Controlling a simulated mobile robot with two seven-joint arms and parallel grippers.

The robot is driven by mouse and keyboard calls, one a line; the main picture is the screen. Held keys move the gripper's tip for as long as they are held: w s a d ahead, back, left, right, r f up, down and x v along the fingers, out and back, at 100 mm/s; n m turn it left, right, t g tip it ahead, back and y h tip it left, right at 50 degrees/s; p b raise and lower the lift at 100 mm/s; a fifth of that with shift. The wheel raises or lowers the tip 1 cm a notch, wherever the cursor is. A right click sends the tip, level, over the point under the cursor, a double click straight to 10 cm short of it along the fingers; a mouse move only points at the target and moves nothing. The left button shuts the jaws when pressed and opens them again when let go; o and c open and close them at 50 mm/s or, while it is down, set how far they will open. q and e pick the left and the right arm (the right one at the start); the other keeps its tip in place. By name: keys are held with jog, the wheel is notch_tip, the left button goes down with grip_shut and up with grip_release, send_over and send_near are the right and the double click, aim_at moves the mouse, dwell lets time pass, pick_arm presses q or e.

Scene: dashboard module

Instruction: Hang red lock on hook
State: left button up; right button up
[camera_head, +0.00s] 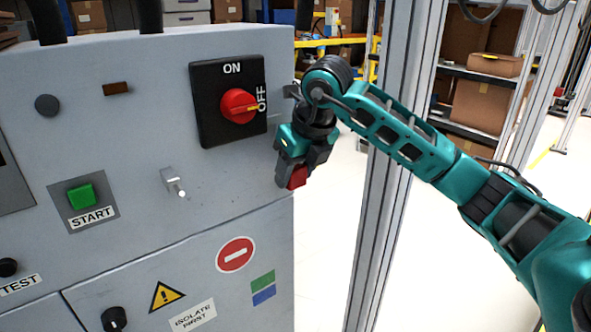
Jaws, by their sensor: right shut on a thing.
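The red lock (297,177) is at the fingertips of my right gripper (293,174), near the right edge of the grey panel. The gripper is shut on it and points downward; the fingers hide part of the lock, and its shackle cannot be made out. The small metal hook (173,182) sticks out of the panel face, left of the gripper and below the rotary switch. Nothing hangs on the hook. The lock is apart from the hook, to its right and at about the same height in the picture. My left gripper is not in view.
The grey panel (130,150) carries a red rotary switch (238,106) on a black plate, its pointer towards OFF, and a green START button (81,196). A grey upright post (393,200) stands to the right, behind my right arm. The panel face between hook and gripper is clear.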

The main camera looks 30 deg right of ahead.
jog(key=o, duration=1.2)
jog(key=shift+r, duration=0.15)
jog(key=v, duration=1.2)
jog(key=shift+s+r+p, duration=0.15)
jog(key=shift+r+p, duration=0.2)
jog(key=shift+p, duration=0.05)
